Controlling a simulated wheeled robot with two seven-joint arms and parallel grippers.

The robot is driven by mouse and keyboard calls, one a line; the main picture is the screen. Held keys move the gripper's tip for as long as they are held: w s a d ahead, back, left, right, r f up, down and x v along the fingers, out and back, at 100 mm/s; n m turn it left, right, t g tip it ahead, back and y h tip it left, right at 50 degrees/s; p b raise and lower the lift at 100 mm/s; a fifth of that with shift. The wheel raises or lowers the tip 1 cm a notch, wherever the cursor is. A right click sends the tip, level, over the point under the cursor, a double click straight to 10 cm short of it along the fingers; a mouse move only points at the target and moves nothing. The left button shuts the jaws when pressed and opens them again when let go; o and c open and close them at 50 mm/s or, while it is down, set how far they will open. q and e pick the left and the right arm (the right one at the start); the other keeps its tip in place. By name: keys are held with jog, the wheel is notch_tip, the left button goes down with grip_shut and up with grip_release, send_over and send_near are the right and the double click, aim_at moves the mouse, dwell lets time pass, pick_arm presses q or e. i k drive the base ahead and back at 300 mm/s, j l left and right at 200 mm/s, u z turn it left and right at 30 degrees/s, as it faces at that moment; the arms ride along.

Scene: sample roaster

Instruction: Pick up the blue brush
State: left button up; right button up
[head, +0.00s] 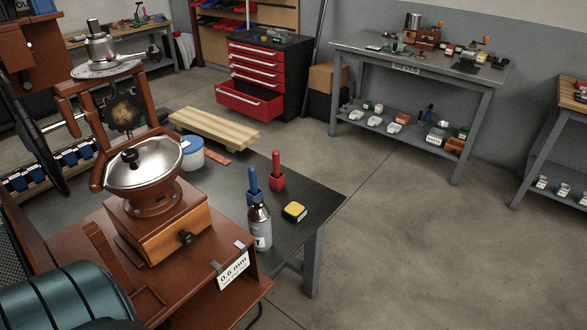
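A blue upright object (252,181), which looks like the blue brush, stands on the dark tabletop (313,198) near its right end.
A brown grinder with a steel bowl (145,166) stands left of the bottle. A yellow-and-black sponge-like block (294,212) lies to the right. A wooden slatted piece (214,128) and white tub (192,153) are behind. Floor right of the table is clear.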

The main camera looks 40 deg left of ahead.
aim_at(252, 174)
jog(key=i+l+u, duration=0.15)
jog(key=i, duration=0.5)
jog(key=i+l+u, duration=0.2)
jog(key=i, duration=0.4)
jog(key=i+l+u, duration=0.15)
jog(key=i+u, duration=0.3)
jog(key=i+l+u, duration=0.2)
jog(key=u, duration=0.3)
jog(key=i+l+u, duration=0.3)
jog(key=u, duration=0.15)
jog(key=i+l+u, duration=0.2)
jog(key=l+u, duration=0.3)
jog(key=i+l+u, duration=0.1)
jog(key=l+u, duration=0.35)
jog(key=l, duration=0.15)
